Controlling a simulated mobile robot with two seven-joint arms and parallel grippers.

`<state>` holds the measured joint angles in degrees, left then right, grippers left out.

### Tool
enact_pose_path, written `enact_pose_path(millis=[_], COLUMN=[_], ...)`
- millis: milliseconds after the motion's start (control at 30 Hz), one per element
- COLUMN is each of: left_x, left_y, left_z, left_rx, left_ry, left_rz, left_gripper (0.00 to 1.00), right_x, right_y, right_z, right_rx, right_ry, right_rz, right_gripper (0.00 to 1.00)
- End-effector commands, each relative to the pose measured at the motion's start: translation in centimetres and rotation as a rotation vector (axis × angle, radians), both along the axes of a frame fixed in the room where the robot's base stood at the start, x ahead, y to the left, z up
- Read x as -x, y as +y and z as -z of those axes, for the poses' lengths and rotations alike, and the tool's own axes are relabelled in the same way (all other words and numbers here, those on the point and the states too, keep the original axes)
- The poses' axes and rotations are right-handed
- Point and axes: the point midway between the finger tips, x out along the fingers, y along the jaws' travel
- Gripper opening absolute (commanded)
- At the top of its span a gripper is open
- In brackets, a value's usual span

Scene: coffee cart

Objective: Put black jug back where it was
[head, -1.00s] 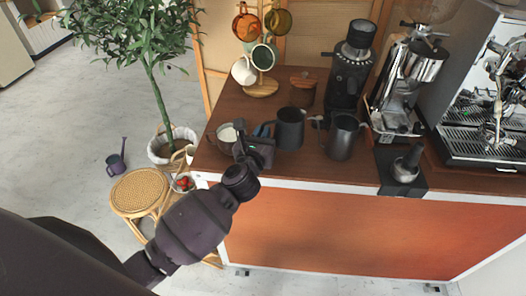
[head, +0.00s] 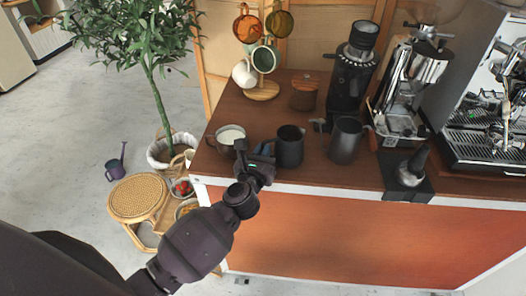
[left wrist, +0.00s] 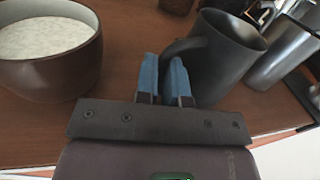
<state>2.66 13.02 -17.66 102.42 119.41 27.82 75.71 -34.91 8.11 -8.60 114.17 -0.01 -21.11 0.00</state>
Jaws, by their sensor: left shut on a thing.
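The black jug (head: 290,148) is upright at the front of the brown counter, between a white-filled cup and a dark grey jug. My left gripper (head: 262,152) is on its left side. In the left wrist view, the blue fingertips (left wrist: 163,78) are shut on the handle of the black jug (left wrist: 225,62). Part of the handle is hidden by the fingers. The jug's base is at or just above the counter top; I cannot tell if it touches. My right gripper is not in view.
The cup with white contents (head: 229,138) stands close left of the gripper. The dark grey jug (head: 345,142) stands close right of the black jug. A lidded wooden jar (head: 304,94), a mug tree (head: 262,90) and a grinder (head: 352,75) stand behind. The counter's front edge (head: 330,190) is near.

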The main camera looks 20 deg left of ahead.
Motion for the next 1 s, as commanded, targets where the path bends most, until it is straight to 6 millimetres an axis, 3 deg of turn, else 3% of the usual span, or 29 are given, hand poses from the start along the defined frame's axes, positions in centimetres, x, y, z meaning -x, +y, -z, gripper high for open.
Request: enact_pose_path(millis=[400,433,600,833,1000], left_x=[0.1,0.1,0.2,0.3,0.2], left_y=[0.0,0.0,-0.1,-0.1,-0.1], left_z=[1.4,1.5,1.7,1.7,0.4], left_rx=[0.003,0.003,0.005,0.007,0.007], left_ry=[0.011,0.013,0.017,0.017,0.015], left_rz=[0.000,0.000,0.000,0.001,0.002], left_gripper=[0.00,0.11,0.35,0.35,0.35], right_x=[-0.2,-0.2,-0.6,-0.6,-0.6], right_y=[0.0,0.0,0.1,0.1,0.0], right_z=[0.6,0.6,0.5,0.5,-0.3], right_rx=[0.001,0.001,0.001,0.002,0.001], right_ry=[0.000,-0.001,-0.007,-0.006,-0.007], right_rz=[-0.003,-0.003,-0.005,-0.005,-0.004], right_gripper=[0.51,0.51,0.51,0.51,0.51])
